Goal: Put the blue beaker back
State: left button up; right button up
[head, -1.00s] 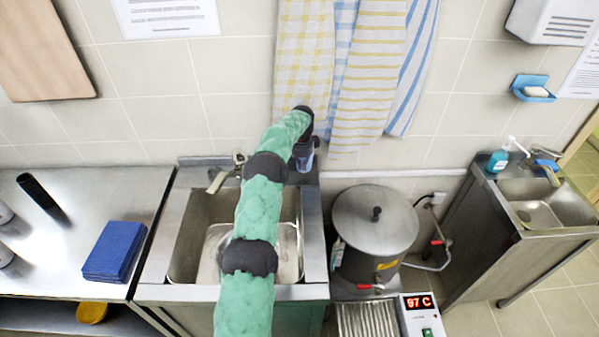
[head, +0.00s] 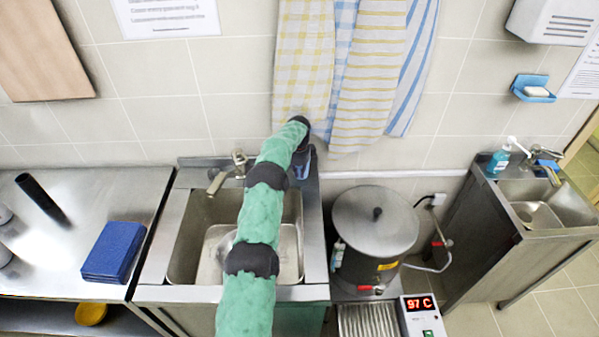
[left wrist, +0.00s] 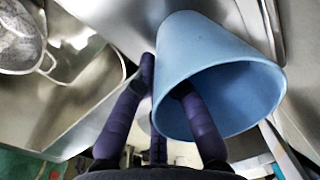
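The blue beaker (head: 303,167) is at the back right corner of the sink unit, under my left gripper (head: 302,148). In the left wrist view the beaker (left wrist: 220,60) fills the upper middle, its open rim turned towards the camera. One dark finger of my left gripper (left wrist: 170,95) reaches inside the beaker and another lies along its outside on the left, so its wall is between them. The gripper looks shut on the wall. Whether the beaker's bottom touches the steel is hidden. My right gripper is not in view.
The sink basin (head: 190,250) lies under my left arm, with a tap (head: 220,178) behind it. A lidded steel pot (head: 375,222) stands close on the right. Towels (head: 370,70) hang just behind the gripper. A blue stack (head: 114,251) lies on the left counter.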

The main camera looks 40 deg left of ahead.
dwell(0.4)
pick_arm(q)
jog(key=r, duration=0.3)
jog(key=d+r+p, duration=0.1)
jog(key=r, duration=0.6)
jog(key=shift+s+d+r, duration=0.2)
jog(key=shift+s+r, duration=0.15)
